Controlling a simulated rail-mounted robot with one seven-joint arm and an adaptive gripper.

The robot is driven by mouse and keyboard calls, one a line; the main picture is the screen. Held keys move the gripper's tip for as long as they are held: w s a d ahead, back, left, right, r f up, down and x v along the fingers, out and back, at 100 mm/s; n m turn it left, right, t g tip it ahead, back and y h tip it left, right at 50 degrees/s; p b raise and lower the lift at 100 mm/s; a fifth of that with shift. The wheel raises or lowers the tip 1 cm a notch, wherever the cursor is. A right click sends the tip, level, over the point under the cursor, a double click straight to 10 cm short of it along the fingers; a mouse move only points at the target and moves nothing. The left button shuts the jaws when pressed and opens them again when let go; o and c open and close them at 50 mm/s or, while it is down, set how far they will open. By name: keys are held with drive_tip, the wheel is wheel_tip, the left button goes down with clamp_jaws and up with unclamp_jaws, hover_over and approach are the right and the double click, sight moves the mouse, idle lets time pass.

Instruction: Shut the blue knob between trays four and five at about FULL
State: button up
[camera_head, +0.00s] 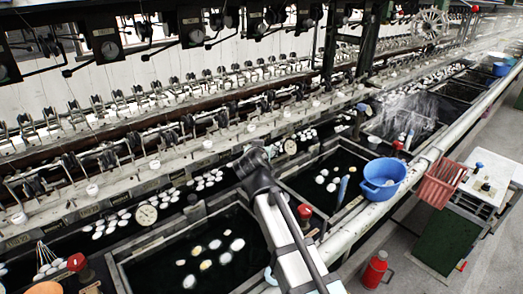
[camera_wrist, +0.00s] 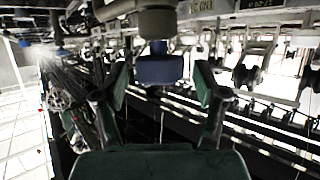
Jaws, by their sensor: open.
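In the wrist view a blue knob (camera_wrist: 158,70) sits under a pale round fitting (camera_wrist: 156,22). My gripper (camera_wrist: 162,82) is open, with one dark green finger on each side of the knob. Gaps show between the knob and both fingers, so it is not held. In the head view my arm reaches up from the bottom, and its dark end (camera_head: 255,168) is over the machine edge between two dark basins. I cannot make out this knob or the fingertips there; the arm seems to cover them. The knob's setting marks are not readable.
Dark water basins (camera_head: 122,262) with floating cocoons line the machine. Red-topped valves (camera_head: 304,212) stand between basins, and a dial gauge (camera_head: 146,214) is left of my arm.

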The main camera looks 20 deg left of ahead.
drive_tip(key=v, duration=1.1)
drive_tip(key=shift+s, duration=0.25)
drive_tip(key=shift+r, duration=0.1)
idle(0.5)
